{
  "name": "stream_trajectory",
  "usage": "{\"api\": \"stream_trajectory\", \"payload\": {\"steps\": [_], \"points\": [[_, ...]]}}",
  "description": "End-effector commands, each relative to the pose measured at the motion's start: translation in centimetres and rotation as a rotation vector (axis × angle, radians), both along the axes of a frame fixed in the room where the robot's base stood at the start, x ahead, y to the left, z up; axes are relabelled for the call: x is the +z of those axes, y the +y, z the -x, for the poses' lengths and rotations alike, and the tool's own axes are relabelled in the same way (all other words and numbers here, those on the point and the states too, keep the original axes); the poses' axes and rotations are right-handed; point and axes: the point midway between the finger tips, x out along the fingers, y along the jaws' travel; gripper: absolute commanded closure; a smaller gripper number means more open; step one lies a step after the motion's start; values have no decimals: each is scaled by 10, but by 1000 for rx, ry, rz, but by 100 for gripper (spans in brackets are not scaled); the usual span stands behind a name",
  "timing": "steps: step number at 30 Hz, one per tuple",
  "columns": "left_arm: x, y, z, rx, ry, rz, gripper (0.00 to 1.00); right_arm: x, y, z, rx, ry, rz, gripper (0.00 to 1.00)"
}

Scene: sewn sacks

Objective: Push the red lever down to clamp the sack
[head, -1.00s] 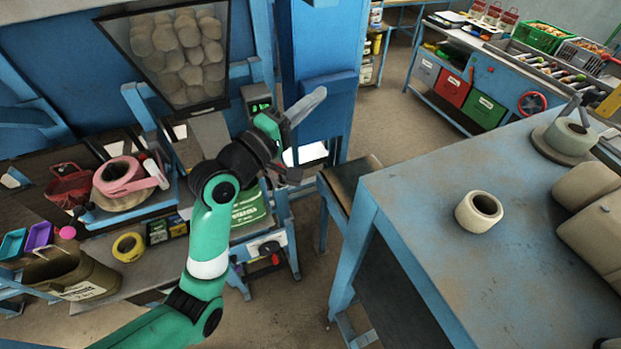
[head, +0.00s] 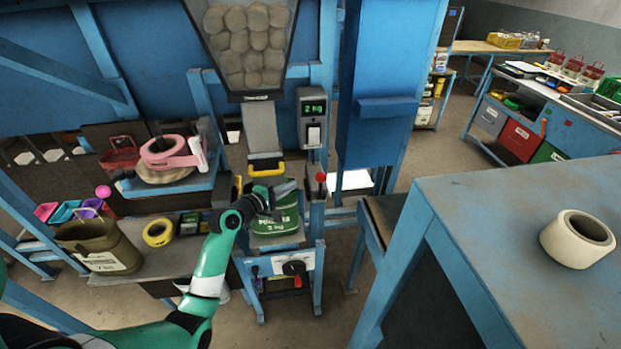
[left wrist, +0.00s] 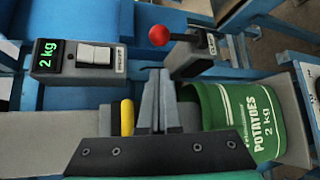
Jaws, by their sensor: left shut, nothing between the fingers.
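The red ball-topped lever (head: 321,178) stands upright beside the filling spout in the head view. In the left wrist view, the red ball (left wrist: 159,35) sits on a thin dark rod running to a dark block. The green potato sack (head: 277,222), marked 2 kg, sits below the spout; its open top and print also show in the left wrist view (left wrist: 245,125). My left gripper (head: 290,187) is shut and empty, just above the sack and left of the lever. Its fingertips (left wrist: 155,82) are apart from the red ball. My right gripper is out of view.
A scale display (head: 313,115) reads 2 kg beside the metal spout (head: 262,130), which has a yellow handle. A potato hopper (head: 245,45) hangs above. A blue table (head: 500,240) holds a cream roll.

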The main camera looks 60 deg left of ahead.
Motion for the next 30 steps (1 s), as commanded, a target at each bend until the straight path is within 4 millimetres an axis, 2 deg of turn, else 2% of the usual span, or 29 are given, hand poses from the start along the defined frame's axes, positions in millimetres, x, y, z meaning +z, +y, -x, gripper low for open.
{"api": "stream_trajectory", "payload": {"steps": [5, 15, 18, 23, 30], "points": [[-5, 6, -13, -2, 0, -1, 100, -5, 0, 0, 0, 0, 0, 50], [-22, 33, -69, -2, 1, 0, 100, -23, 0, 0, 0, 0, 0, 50], [-24, 39, -79, -2, -1, -1, 100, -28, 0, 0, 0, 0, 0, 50], [-25, 43, -87, -1, -1, -1, 100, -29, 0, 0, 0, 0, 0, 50], [-24, 43, -87, -1, -1, -1, 100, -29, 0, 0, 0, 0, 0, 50]]}}
